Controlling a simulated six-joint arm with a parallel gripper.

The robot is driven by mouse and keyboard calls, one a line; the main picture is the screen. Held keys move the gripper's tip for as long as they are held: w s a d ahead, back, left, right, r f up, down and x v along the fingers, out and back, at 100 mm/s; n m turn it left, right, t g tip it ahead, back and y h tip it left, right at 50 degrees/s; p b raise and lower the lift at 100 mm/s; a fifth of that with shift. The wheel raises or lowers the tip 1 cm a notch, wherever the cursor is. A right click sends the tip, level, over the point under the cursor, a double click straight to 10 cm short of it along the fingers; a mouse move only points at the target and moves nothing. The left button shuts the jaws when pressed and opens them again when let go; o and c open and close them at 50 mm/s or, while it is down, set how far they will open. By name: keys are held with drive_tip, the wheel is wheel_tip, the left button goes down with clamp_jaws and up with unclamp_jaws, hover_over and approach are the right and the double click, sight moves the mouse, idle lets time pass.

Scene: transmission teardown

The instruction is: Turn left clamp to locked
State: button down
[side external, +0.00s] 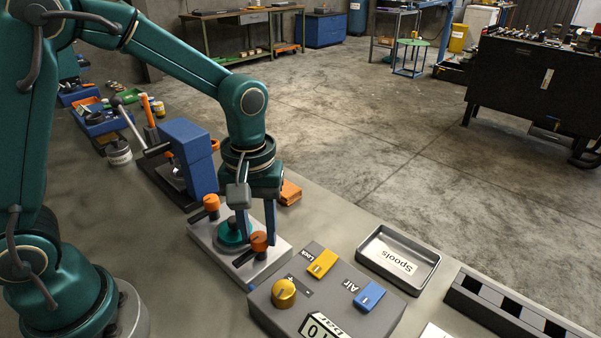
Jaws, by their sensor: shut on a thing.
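A light grey fixture plate (218,250) lies on the bench below my arm. A round green part (232,236) sits at its middle. Two clamps with orange knobs stand on the plate: one at the far left (211,204), and a nearer one (259,241) at the front right. My gripper (262,234) points down over the plate, its fingers shut at the nearer orange clamp. One blue finger shows just behind that knob; the exact grip is partly hidden. The far-left clamp stands apart from the fingers. I cannot tell from labels which clamp is the left one.
A grey control box (325,304) with a yellow knob (284,294), a yellow switch and a blue switch stands close in front. A metal tray marked Spools (372,246) is at its right. A blue press-like block (189,150) stands behind the plate. Orange parts (290,192) lie behind my gripper.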

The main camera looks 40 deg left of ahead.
drive_tip(key=m, duration=0.4)
drive_tip(key=shift+m, duration=0.4)
drive_tip(key=m, duration=0.4)
drive_tip(key=shift+m, duration=0.3)
drive_tip(key=m, duration=0.4)
drive_tip(key=shift+d, duration=0.1)
drive_tip(key=shift+m, duration=2.1)
drive_tip(key=c, duration=0.5)
unclamp_jaws()
drive_tip(key=shift+r, duration=0.1)
